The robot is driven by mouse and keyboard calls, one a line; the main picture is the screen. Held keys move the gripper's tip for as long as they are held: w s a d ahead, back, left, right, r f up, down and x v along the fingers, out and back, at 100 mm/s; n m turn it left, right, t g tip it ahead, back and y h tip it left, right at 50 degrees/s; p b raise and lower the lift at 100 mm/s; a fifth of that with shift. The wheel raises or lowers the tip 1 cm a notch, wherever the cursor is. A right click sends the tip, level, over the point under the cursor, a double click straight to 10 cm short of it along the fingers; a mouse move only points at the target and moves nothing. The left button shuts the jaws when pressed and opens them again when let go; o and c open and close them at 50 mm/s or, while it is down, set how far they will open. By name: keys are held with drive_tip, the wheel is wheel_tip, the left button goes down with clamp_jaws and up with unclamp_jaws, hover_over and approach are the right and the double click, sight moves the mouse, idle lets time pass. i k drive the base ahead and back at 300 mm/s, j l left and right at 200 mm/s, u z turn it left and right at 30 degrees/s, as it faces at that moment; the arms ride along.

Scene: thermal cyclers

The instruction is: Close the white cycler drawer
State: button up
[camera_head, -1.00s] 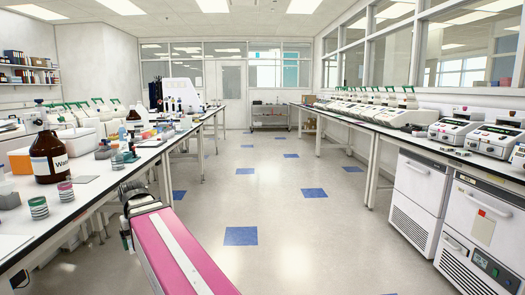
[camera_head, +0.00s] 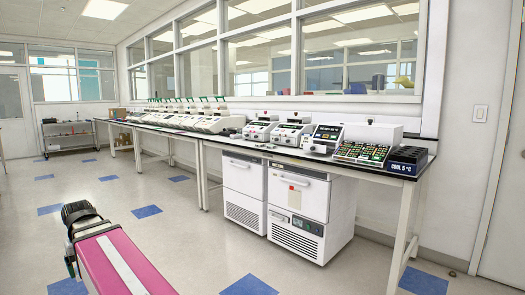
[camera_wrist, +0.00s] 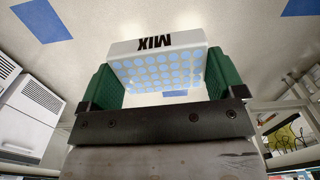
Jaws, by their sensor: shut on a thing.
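My gripper (camera_wrist: 162,72) has green fingers on both sides of a white block (camera_wrist: 155,42) marked MIX, with rows of pale blue wells. It is shut on this block and holds it above the floor. In the head view my arm reaches low over the floor, and its fingers and the block are hidden. Two white cyclers (camera_head: 260,128) (camera_head: 293,132) stand on the right-hand bench, well away from my gripper. A cycler with a dark front panel (camera_head: 325,138) stands to their right. Whether any drawer is open is too small to tell.
The bench (camera_head: 232,144) runs along the windowed wall, with a row of green-topped instruments (camera_head: 190,118) farther back. A rack of green-topped tubes (camera_head: 362,153) and a dark block marked COOL 5 °C (camera_head: 406,160) stand at its near end. White cabinets (camera_head: 298,210) are below. The floor (camera_head: 190,225) is clear.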

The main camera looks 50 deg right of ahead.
sight(313, 148)
drive_tip(key=l+z, duration=0.8)
drive_tip(key=i+l+z, duration=0.2)
drive_tip(key=l+z, duration=0.2)
drive_tip(key=i+l+z, duration=0.15)
drive_tip(key=z, duration=0.2)
drive_tip(key=l, duration=0.15)
